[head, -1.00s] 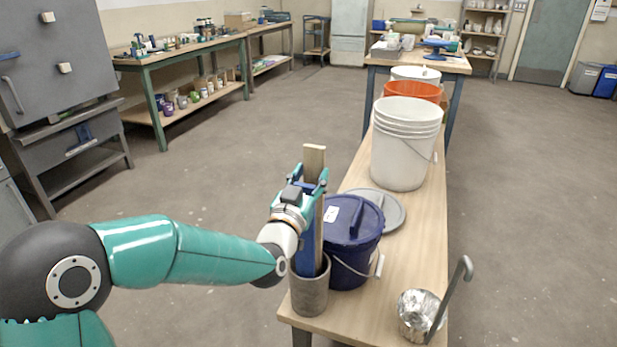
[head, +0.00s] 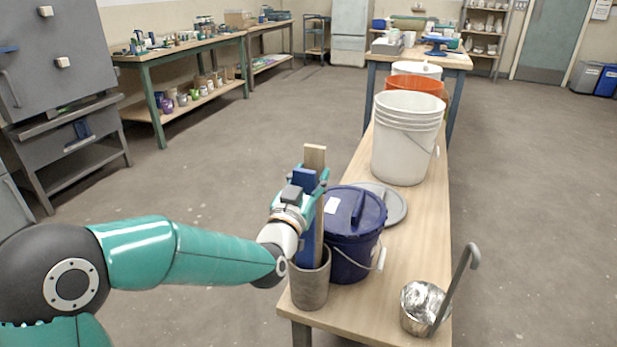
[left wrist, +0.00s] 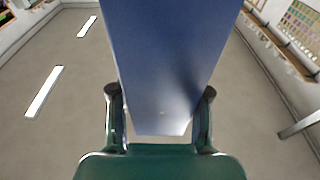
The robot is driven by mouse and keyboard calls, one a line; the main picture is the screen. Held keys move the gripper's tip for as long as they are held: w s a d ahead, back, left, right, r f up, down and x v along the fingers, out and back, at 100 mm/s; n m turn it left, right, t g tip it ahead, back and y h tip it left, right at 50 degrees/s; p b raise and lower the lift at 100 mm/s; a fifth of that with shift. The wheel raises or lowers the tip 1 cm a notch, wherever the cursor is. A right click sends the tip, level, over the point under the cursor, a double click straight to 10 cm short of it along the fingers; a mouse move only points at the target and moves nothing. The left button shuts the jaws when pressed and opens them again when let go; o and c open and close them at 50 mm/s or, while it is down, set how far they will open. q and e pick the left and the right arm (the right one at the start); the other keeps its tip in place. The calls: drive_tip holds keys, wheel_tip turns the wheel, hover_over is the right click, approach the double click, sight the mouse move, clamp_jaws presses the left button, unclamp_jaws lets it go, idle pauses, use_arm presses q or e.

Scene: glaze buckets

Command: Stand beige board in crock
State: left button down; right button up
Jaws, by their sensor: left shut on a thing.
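The beige board (head: 315,157) stands nearly upright in the head view, its lower part going down into the grey crock (head: 310,285) at the table's near left corner. My left gripper (head: 308,187) is shut on the beige board above the crock. A blue board (head: 304,178) stands close against it on the near side, also in the crock. In the left wrist view the blue board (left wrist: 165,60) fills the middle between my fingers and hides the beige board. The lower ends of both boards are hidden by the crock wall. My right gripper is not in view.
A lidded dark blue bucket (head: 355,240) stands right beside the crock. Behind it are a grey lid (head: 392,212), a white bucket (head: 405,150) and an orange one (head: 415,86). A metal ladle pot (head: 422,305) stands at the near right; the table between is clear.

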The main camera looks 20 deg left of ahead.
use_arm(q)
drive_tip(key=shift+r, duration=0.1)
drive_tip(key=shift+c, duration=2.3)
unclamp_jaws()
drive_tip(key=shift+c, duration=0.3)
drive_tip(key=p, duration=0.4)
drive_tip(key=shift+s+r, duration=0.15)
drive_tip(key=shift+r, duration=0.2)
drive_tip(key=shift+s+p, duration=0.1)
drive_tip(key=shift+p, duration=0.3)
drive_tip(key=shift+s+f, duration=0.1)
drive_tip(key=shift+s, duration=0.05)
